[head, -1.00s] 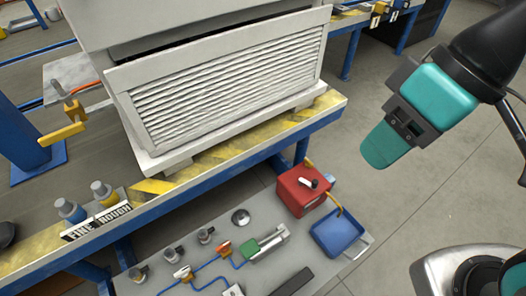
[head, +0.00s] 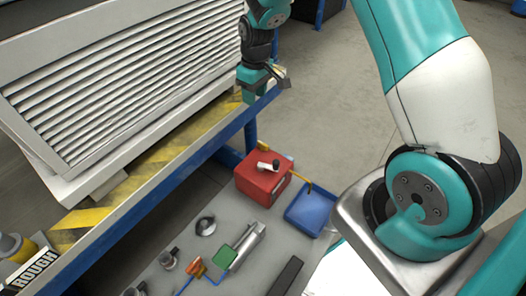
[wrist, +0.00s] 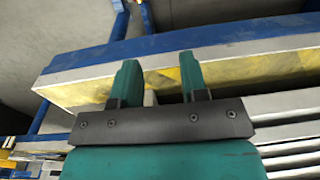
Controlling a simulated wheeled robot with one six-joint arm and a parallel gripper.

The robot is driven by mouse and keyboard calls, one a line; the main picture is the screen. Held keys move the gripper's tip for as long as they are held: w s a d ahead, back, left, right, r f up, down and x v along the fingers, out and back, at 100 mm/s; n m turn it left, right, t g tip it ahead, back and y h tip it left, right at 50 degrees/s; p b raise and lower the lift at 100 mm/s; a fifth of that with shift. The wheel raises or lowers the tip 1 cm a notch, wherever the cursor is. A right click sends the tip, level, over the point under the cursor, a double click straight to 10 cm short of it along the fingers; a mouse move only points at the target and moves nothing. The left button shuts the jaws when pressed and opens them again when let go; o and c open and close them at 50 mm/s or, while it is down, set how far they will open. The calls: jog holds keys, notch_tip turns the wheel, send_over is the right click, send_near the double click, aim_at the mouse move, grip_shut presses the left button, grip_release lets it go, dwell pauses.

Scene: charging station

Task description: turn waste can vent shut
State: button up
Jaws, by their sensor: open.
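The red waste can (head: 262,184) stands on the low grey bench in the head view. A small white handle with a black end (head: 268,166), apparently the vent, lies across its top. My gripper (head: 264,84) is above and behind the can, by the end of the blue-edged workbench. In the wrist view my gripper (wrist: 160,82) has its two teal fingers apart with nothing held, facing the yellow-marked bench edge. The can is not in the wrist view.
The blue tray (head: 311,210) sits right of the can. The workbench (head: 150,180) with its louvred unit (head: 120,85) overhangs behind and left. A green-topped valve (head: 228,254) and other fittings lie in front. Open floor lies behind the can.

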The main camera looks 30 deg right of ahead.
jog(key=b, duration=0.1)
send_near(263, 143)
jog(key=shift+h, duration=0.3)
jog(key=f+b, duration=0.1)
jog(key=f, duration=0.2)
jog(key=f+b, duration=0.2)
jog(key=f, duration=0.1)
jog(key=f+b, duration=0.2)
jog(key=f, duration=0.1)
jog(key=shift+w+a+f, duration=0.1)
jog(key=shift+a+f, duration=0.2)
jog(key=shift+f, duration=0.1)
grip_shut()
